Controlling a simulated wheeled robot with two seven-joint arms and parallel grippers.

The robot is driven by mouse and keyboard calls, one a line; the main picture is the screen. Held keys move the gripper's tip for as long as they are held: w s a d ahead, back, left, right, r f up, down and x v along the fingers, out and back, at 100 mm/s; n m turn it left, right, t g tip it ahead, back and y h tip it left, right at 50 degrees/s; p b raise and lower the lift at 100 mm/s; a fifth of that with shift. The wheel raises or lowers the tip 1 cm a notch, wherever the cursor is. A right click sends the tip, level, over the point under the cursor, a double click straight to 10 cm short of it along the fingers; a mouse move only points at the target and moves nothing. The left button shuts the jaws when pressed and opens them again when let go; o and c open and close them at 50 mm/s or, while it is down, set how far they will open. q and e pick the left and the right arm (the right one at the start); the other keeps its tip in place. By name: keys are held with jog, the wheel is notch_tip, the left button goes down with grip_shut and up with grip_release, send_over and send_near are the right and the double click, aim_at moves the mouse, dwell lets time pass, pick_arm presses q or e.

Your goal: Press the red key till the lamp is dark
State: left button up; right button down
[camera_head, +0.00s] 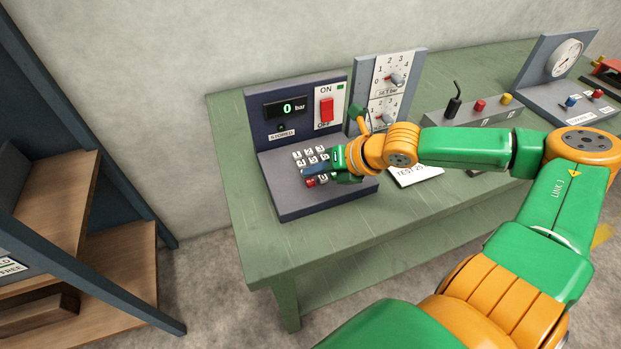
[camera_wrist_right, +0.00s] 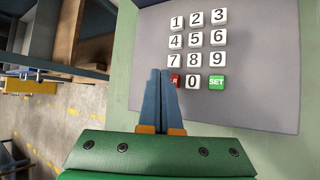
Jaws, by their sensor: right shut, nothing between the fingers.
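The red key (camera_wrist_right: 175,80) is at the bottom left of the keypad, left of the 0 key. It also shows in the head view (camera_head: 310,182), just below my fingertips. My right gripper (camera_wrist_right: 160,73) is shut and empty, its blue fingers side by side. In the wrist view its tips lie close to the red key's left edge; I cannot tell whether they touch it. A small round lamp (camera_head: 281,127) sits above the STORED label and looks dark, though it is small. My left gripper is not in view.
The keypad panel (camera_head: 299,206) stands on a green table (camera_head: 238,180). Its display (camera_head: 287,108) reads 0 bar, beside a red ON/OFF switch (camera_head: 327,109). A dial panel (camera_head: 412,62) and a lever box (camera_head: 436,115) stand to the right. Shelves (camera_head: 60,200) are at left.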

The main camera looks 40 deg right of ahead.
notch_tip(320, 180, up, 5)
jog(key=p, duration=0.4)
jog(key=shift+f, duration=0.1)
